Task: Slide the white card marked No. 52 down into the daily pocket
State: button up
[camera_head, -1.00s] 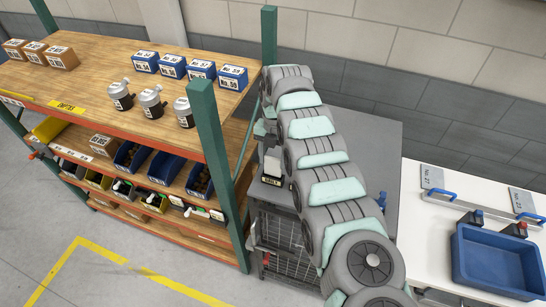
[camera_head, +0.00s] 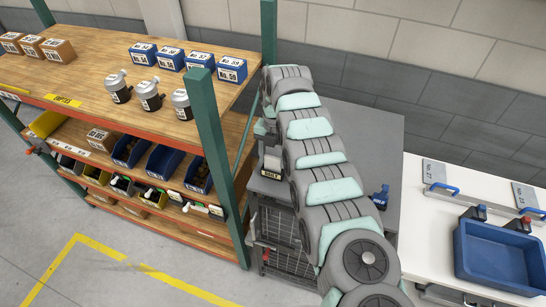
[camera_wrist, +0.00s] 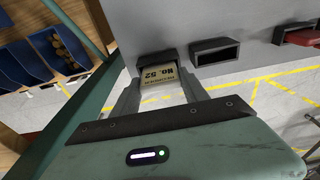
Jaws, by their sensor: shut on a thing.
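The card marked No. 52 (camera_wrist: 158,74) shows between my fingertips in the wrist view, pale with dark print. My gripper (camera_wrist: 160,84) is shut on it. The card's far edge meets the mouth of a dark pocket (camera_wrist: 157,56); how deep it sits inside, I cannot tell. In the head view, a white card (camera_head: 272,158) shows just above the dark pocket labelled DAILY (camera_head: 271,174), beside my arm. My fingers are mostly hidden there.
A second dark pocket (camera_wrist: 216,52), apparently empty, is to the right in the wrist view, with a red item (camera_wrist: 302,37) farther right. A green shelf post (camera_head: 218,165) stands close left. A blue holder (camera_head: 380,196) stands on the grey top right of my arm.

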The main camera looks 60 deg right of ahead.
jog(key=o, duration=1.4)
notch_tip(320, 180, up, 11)
jog(key=d, duration=0.1)
jog(key=shift+d, duration=0.15)
